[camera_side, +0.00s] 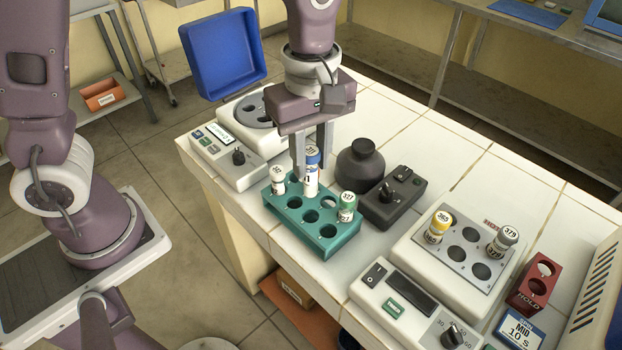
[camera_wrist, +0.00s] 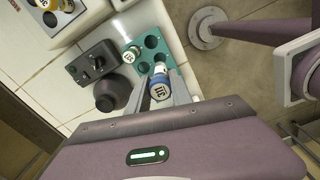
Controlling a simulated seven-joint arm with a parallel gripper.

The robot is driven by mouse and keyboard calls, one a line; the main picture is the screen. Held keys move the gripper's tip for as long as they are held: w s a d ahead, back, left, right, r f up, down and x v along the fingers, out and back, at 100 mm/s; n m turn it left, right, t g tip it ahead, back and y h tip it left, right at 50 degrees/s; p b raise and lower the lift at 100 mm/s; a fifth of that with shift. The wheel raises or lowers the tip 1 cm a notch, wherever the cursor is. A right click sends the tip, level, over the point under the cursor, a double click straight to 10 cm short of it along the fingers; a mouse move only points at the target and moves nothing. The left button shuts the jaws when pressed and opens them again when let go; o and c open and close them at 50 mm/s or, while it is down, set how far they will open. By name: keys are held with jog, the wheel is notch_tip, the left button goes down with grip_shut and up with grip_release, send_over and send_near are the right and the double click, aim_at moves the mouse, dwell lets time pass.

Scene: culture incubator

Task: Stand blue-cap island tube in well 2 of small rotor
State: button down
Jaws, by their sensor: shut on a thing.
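My gripper (camera_side: 312,165) points down over the teal rack (camera_side: 322,246) and is shut on the blue-cap tube (camera_side: 311,184). The tube is upright, with a white body and 311 on its cap. It stands higher than its neighbours; I cannot tell whether its lower end is clear of its well. In the wrist view the tube (camera_wrist: 160,82) shows between the two fingers (camera_wrist: 162,92). The small rotor is probably the grey disc (camera_side: 255,108) on the white device behind the rack at left. It is partly hidden by my gripper, and its well numbers cannot be read.
A white-cap tube (camera_side: 278,181) and a green-cap tube (camera_side: 347,205) stand in the teal rack. A dark round bottle (camera_side: 360,165) and a black control box (camera_side: 393,198) stand right of it. A white block (camera_side: 415,246) with yellow-cap and grey-cap tubes is further right.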

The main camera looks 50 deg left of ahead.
jog(key=r, duration=0.8)
jog(key=shift+w+a+r, duration=0.25)
jog(key=shift+a+r, duration=0.05)
jog(key=shift+r, duration=0.05)
jog(key=w+a+n, duration=0.3)
jog(key=w+a, duration=0.2)
jog(key=a, duration=0.8)
jog(key=w+a+n, duration=0.3)
jog(key=w+a, duration=0.2)
jog(key=a, duration=0.9)
notch_tip(320, 180, down, 11)
jog(key=shift+d, duration=0.4)
jog(key=shift+f, duration=0.3)
jog(key=shift+f, duration=0.9)
